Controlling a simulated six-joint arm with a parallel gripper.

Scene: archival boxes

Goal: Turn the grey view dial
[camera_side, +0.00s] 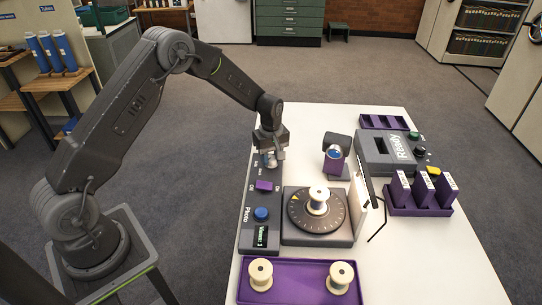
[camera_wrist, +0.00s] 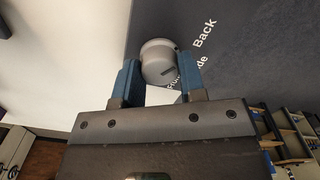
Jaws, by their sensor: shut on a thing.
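The grey view dial (camera_wrist: 158,62) sits on the dark control panel, with the word "Back" and other partly hidden lettering beside it in the wrist view. A dark mark shows on the dial's near edge. My gripper (camera_wrist: 158,82) has its two blue fingers on either side of the dial and is shut on it. In the side view my gripper (camera_side: 271,152) is over the far end of the control panel (camera_side: 247,213) and hides most of the dial. The panel also carries a purple switch (camera_side: 264,186), a blue button (camera_side: 261,214) and a small display reading "Views: 2" (camera_side: 262,237).
A turntable (camera_side: 301,222) with a cream spool (camera_side: 318,196) stands right of the panel. Behind it are a small camera-like device (camera_side: 337,142) and a grey "Ready" box (camera_side: 372,158). A purple rack (camera_side: 424,209) is at right; a purple tray (camera_side: 300,287) with two spools is in front.

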